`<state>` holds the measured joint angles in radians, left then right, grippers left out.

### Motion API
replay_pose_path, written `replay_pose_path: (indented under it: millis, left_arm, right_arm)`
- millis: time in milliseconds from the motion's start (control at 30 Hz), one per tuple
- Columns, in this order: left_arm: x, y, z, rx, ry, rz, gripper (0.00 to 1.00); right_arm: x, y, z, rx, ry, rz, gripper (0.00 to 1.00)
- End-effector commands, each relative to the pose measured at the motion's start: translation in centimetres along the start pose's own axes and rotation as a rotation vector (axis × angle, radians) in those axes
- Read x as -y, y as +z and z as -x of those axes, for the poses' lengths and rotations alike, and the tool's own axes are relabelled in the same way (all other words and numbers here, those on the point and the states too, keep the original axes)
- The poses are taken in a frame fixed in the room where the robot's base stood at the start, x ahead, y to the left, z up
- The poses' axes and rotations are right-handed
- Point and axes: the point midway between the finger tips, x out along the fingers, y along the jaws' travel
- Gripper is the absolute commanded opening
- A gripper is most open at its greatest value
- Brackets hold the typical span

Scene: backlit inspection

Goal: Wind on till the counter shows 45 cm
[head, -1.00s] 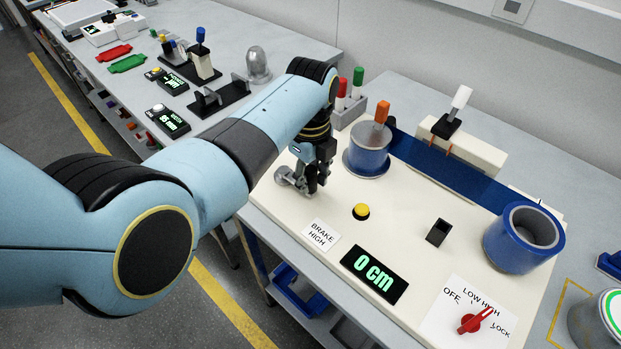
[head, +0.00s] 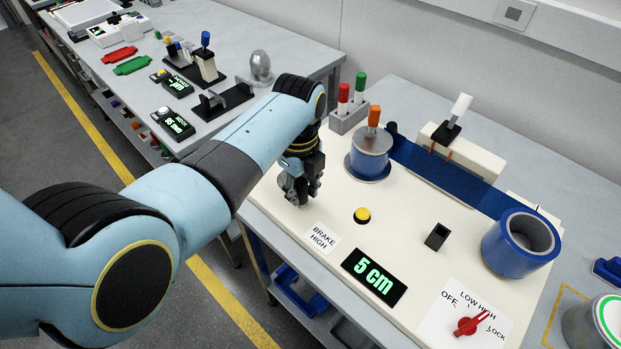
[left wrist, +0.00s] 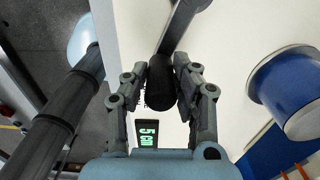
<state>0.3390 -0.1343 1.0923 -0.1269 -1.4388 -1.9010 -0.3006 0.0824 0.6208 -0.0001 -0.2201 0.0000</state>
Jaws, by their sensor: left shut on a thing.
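My left gripper (head: 303,194) is shut on the dark crank handle (left wrist: 160,90) at the left side of the cream winding machine. In the left wrist view the grey crank arm (left wrist: 184,20) runs up from the handle; the head view hides most of the crank behind the gripper. The green-lit counter (head: 374,277) reads 5 cm. A blue film band (head: 440,175) runs between the take-up spool (head: 370,155) and the larger blue roll (head: 520,242). The red brake knob (head: 470,325) sits by the OFF, LOW, HIGH, LOCK labels. My right gripper is not in view.
A yellow button (head: 362,215) and a BRAKE HIGH card (head: 321,238) lie near the gripper. An orange grip (head: 374,116) stands on the take-up spool. A lever with a white handle (head: 461,105) and a pen holder (head: 347,118) stand behind.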

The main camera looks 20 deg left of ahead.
Motion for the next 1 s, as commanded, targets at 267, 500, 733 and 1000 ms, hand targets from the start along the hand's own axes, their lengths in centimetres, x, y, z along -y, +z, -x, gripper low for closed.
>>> replay_pose_path:
  millis: [267, 500, 733, 1000]
  left_arm:
    - [-0.3, 0.3, 0.0, 0.004, -0.002, 0.0, 0.03]
    - [-1.1, 0.9, 0.0, 0.005, -0.002, 0.001, 0.03]
    - [-2.8, 2.2, 0.0, 0.006, -0.003, 0.001, 0.03]
    - [-2.9, 2.3, 0.1, 0.004, -0.005, 0.0, 0.03]
  right_arm:
    - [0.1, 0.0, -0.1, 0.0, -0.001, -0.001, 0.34]
    - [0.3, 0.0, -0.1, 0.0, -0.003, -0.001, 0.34]
    - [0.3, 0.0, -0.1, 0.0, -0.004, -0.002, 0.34]
    - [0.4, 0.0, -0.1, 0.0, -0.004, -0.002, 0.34]
